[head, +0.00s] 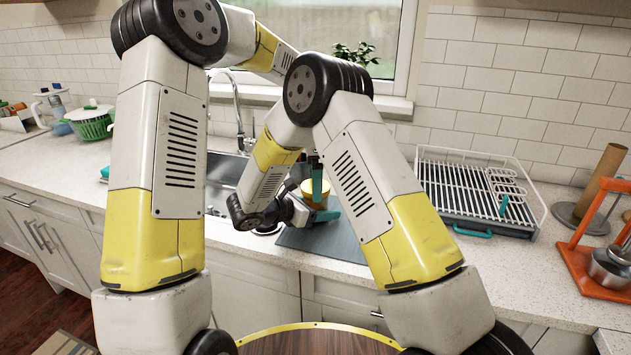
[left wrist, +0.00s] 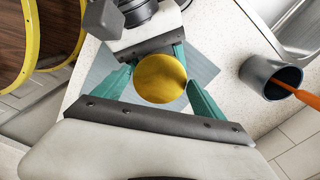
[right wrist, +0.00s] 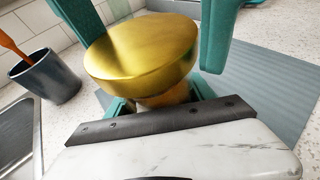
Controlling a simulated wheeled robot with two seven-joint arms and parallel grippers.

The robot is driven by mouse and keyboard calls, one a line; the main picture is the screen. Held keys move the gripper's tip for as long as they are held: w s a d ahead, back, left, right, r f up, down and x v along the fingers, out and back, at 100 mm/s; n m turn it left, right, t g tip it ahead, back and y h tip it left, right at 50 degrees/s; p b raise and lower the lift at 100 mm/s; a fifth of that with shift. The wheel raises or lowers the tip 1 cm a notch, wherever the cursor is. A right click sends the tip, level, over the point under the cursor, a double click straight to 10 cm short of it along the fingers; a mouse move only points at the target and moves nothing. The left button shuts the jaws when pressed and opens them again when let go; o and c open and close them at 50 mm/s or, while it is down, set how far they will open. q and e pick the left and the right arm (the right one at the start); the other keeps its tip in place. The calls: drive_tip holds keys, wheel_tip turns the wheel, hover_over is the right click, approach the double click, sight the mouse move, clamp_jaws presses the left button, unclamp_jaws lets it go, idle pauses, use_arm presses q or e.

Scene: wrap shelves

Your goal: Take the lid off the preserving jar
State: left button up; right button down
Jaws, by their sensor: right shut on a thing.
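The preserving jar (right wrist: 168,98) stands on a grey-blue mat, its body mostly hidden under its wide round golden lid (right wrist: 145,52). The lid sits on top of the jar and also shows from above in the left wrist view (left wrist: 161,78). My right gripper (right wrist: 160,100) is shut on the jar's body just below the lid, with teal fingers on both sides. My left gripper (left wrist: 160,84) comes from above and is open, one teal finger on each side of the lid. In the head view the lid (head: 312,190) is partly hidden by my grippers.
A dark grey cup (left wrist: 270,78) with an orange-handled utensil stands beside the mat (head: 338,240). The sink (head: 222,172) is behind to the left. A white dish rack (head: 470,190) and an orange stand (head: 585,268) are to the right.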

use_arm(q)
drive_tip(key=shift+c, duration=1.1)
drive_tip(key=n, duration=0.5)
drive_tip(key=shift+n, duration=0.3)
drive_tip(key=n, duration=0.4)
drive_tip(key=shift+n, duration=0.3)
drive_tip(key=n, duration=0.2)
drive_tip(key=shift+n, duration=0.4)
drive_tip(key=shift+r, duration=0.1)
drive_tip(key=shift+r, duration=1.1)
drive_tip(key=shift+r, duration=0.1)
